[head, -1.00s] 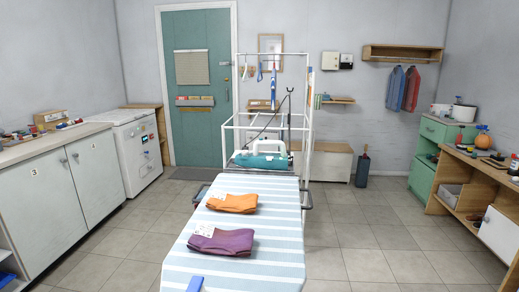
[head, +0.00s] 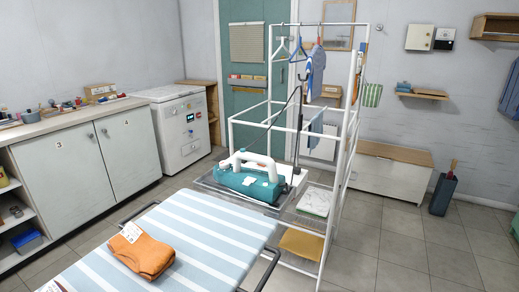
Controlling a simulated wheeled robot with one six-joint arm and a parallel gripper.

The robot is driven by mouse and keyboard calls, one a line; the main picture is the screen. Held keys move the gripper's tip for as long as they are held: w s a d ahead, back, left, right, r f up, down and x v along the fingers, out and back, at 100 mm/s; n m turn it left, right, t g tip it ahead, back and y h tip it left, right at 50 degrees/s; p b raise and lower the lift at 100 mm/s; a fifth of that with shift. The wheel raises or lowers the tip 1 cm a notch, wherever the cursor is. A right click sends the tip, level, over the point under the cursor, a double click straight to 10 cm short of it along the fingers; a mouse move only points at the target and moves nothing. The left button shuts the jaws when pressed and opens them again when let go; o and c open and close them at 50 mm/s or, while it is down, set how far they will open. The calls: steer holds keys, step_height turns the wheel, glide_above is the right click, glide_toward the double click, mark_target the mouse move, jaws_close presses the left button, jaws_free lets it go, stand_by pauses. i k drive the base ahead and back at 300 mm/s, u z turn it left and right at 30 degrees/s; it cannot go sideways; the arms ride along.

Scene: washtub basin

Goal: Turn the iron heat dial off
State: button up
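The iron (head: 250,186) has a teal body and a white arched handle. It rests on the grey rest plate (head: 215,187) at the far end of the striped ironing board (head: 205,235). A dark cord rises from near it along an upright rod. Small white patches show on its teal body, but I cannot make out which part is the heat dial or its setting. My gripper is not in view.
A folded orange cloth (head: 143,252) with a white tag lies on the board. A white drying rack (head: 330,200) stands just behind and right of the iron. Cabinets (head: 90,165) line the left. Open floor (head: 410,250) lies to the right.

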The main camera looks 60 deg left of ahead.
mark_target(224, 164)
steer(key=u, duration=0.35)
steer(key=i, duration=1.1)
steer(key=u, duration=1.6)
steer(key=i, duration=0.9)
steer(key=u, duration=0.9)
